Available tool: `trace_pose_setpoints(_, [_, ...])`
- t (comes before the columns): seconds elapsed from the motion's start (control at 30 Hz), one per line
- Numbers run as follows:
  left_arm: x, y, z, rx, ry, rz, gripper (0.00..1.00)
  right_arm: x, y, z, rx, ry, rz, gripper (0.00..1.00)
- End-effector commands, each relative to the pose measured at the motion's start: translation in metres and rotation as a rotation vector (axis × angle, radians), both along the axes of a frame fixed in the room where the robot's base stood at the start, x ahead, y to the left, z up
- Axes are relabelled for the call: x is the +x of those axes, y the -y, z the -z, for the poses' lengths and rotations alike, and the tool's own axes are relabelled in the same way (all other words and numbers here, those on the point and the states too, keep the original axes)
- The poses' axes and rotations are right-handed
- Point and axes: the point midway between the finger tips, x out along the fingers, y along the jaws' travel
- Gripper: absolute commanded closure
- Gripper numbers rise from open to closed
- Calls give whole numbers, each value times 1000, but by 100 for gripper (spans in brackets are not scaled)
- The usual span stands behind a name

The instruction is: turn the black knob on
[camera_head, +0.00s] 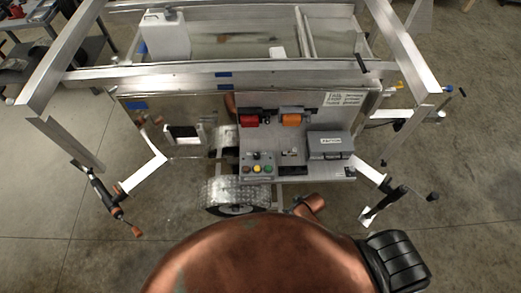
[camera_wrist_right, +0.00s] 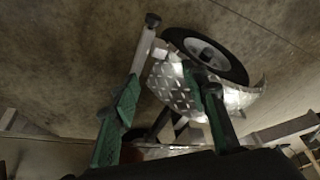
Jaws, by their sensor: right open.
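A small grey control box (camera_head: 257,178) sits at the front of the trailer's metal panel. The black knob (camera_head: 256,155) seems to be the small dark piece at the top of this box, above a row of small coloured buttons (camera_head: 258,169). Its turned position is too small to read. My right gripper shows in the right wrist view (camera_wrist_right: 160,78), its green fingers spread with nothing between them. It is apart from the knob, which that view does not show. My left gripper is out of view.
The aluminium trailer (camera_head: 190,75) spans the view. Red (camera_head: 255,119) and orange (camera_head: 291,120) parts and a grey lidded box (camera_head: 328,145) are on its panel. A wheel with a tread-plate fender (camera_head: 236,192) is below; the wheel (camera_wrist_right: 207,57) is beyond my fingers. Jacks stand at both sides.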

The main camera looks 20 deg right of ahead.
Motion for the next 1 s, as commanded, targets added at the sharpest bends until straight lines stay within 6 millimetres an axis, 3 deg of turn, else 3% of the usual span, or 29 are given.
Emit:
trace_pose_setpoints(0.03, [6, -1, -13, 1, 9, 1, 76, 13, -9, -37, 11, 22, -29, 59])
trace_pose_setpoints(0.2, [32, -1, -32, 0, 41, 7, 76, 38, -41, -123, 43, 62, -133, 59])
trace_pose_setpoints(0.3, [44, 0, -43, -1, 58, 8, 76, 55, -65, -167, 63, 88, -234, 59])
trace_pose_setpoints(0.43, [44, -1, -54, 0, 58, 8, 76, 70, -98, -215, 84, 114, -391, 59])
trace_pose_setpoints(0.5, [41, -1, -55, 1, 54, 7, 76, 77, -112, -227, 91, 119, -465, 59])
trace_pose_setpoints(0.73, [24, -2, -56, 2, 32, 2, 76, 107, -133, -236, 94, 118, -663, 59])
trace_pose_setpoints(0.87, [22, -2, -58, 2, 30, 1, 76, 129, -133, -244, 81, 109, -772, 59])
trace_pose_setpoints(1.0, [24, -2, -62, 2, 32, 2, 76, 161, -115, -261, 49, 89, -878, 59])
